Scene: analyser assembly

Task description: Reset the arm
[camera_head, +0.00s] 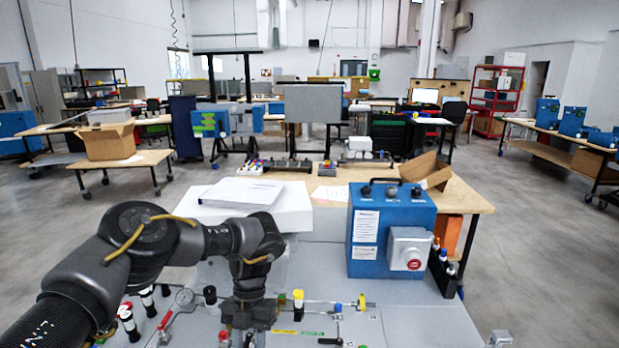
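My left arm (150,240) comes in from the left, dark grey, with yellow cable bits along it. It bends down at the wrist, and my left gripper (241,338) points downward over the grey panel (425,325) at the bottom middle. The fingers are small and partly cut off by the lower edge, so whether they are open or shut, or touch a fitting, is unclear. My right arm and gripper do not show.
Open floor lies to the right.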

